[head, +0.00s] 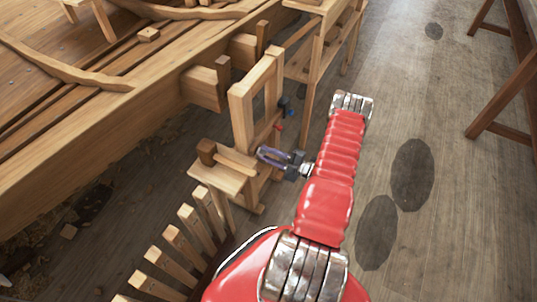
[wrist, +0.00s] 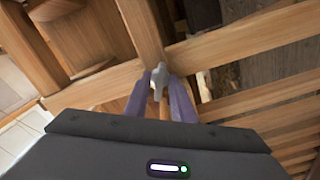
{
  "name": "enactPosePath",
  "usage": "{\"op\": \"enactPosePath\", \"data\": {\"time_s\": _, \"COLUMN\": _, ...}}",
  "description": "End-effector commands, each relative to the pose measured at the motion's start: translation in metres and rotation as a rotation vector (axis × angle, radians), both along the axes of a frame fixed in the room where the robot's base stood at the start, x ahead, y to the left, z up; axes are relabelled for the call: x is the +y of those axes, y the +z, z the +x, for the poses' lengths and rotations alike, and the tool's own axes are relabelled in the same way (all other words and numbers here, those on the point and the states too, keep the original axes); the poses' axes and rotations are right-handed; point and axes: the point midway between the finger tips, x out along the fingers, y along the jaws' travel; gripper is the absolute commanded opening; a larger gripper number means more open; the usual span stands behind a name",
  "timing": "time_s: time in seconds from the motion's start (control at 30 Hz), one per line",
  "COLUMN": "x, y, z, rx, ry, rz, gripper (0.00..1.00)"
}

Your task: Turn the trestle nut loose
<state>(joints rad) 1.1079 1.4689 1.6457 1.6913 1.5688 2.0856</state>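The trestle nut (wrist: 158,78) is a small grey winged piece on a wooden beam of the trestle, where an upright meets it in the wrist view. My gripper (wrist: 160,84) has two purple fingers, one on each side of the nut. They look apart, with the nut between their tips; I cannot make out firm contact. In the head view my gripper (head: 264,152) is at the side of the wooden trestle (head: 240,105), and the nut cannot be made out there.
A red knob (head: 278,127) and a dark blue one (head: 286,108) are just beyond my gripper. The planked hull (head: 110,115) fills the left. A wooden stand (head: 310,70) rises behind. A row of wooden slats (head: 180,243) is in front. The floor (head: 440,200) at right is clear.

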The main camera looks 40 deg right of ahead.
Motion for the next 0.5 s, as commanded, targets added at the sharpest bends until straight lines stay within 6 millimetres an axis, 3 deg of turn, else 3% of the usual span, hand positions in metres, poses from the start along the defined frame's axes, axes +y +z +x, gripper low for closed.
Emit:
{"op": "enactPosePath", "data": {"time_s": 0.13, "x": -0.0033, "y": -0.0012, "z": -0.0006, "rx": 0.003, "ry": -0.001, "rz": -0.001, "gripper": 0.00}}
{"op": "enactPosePath", "data": {"time_s": 0.5, "x": 0.0005, "y": -0.0015, "z": -0.0005, "rx": -0.014, "ry": 0.000, "rz": -0.051, "gripper": 0.00}}
